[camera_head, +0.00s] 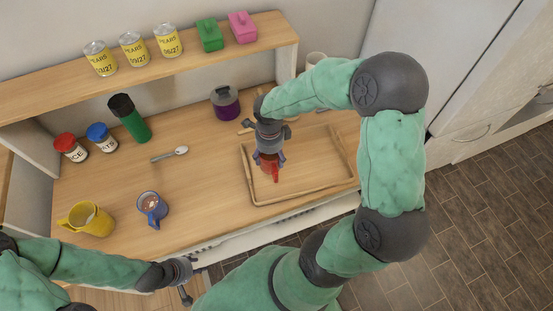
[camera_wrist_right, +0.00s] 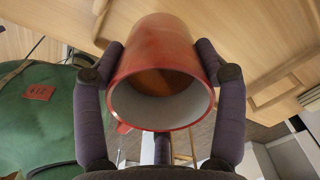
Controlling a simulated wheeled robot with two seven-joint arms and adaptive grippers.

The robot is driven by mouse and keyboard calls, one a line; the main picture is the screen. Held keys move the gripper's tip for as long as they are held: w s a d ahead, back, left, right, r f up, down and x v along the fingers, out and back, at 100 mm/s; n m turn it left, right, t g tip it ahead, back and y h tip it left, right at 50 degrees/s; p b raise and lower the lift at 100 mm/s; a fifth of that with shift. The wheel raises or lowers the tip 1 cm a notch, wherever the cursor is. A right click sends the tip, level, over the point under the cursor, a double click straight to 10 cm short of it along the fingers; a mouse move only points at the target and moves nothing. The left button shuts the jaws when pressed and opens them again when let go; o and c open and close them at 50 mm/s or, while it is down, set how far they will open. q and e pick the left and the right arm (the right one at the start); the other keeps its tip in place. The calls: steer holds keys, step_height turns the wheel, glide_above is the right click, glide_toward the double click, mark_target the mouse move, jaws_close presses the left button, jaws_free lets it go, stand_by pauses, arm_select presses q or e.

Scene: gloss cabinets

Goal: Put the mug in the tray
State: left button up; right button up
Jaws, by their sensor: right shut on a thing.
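A red mug (camera_head: 274,174) hangs from my right gripper (camera_head: 268,158), over the left part of the wooden tray (camera_head: 315,165). In the right wrist view the dark fingers (camera_wrist_right: 160,85) press on both sides of the mug (camera_wrist_right: 160,50), and its pale inside faces the camera. The tray's rim (camera_wrist_right: 275,93) shows behind it there. I cannot tell whether the mug's base touches the tray floor. My left gripper (camera_head: 190,279) is empty, with fingers apart, near the counter's front edge.
A blue mug (camera_head: 152,207) and a yellow pitcher (camera_head: 88,219) stand at the front left. A spoon (camera_head: 170,154), green bottle (camera_head: 130,118), two jars and a purple pot (camera_head: 225,103) are farther back. Cans and boxes stand on the shelf (camera_head: 150,68). The tray's right part looks clear.

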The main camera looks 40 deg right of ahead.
mark_target(275, 158)
steer(key=shift+w+d+f+b, duration=0.35)
steer(key=shift+d+f, duration=0.25)
steer(key=shift+f, duration=0.8)
steer(key=shift+w+d+f+b, duration=0.35)
steer(key=shift+d+f, duration=0.3)
steer(key=shift+f, duration=0.8)
steer(key=shift+w+d+f+b, duration=0.25)
steer(key=shift+w+d+f, duration=0.3)
steer(key=shift+f, duration=0.85)
steer(key=shift+s+f, duration=0.1)
steer(key=shift+f, duration=0.1)
steer(key=o, duration=1.6)
steer(key=shift+r, duration=0.25)
step_height(275, 158, up, 12)
steer(key=p, duration=0.3)
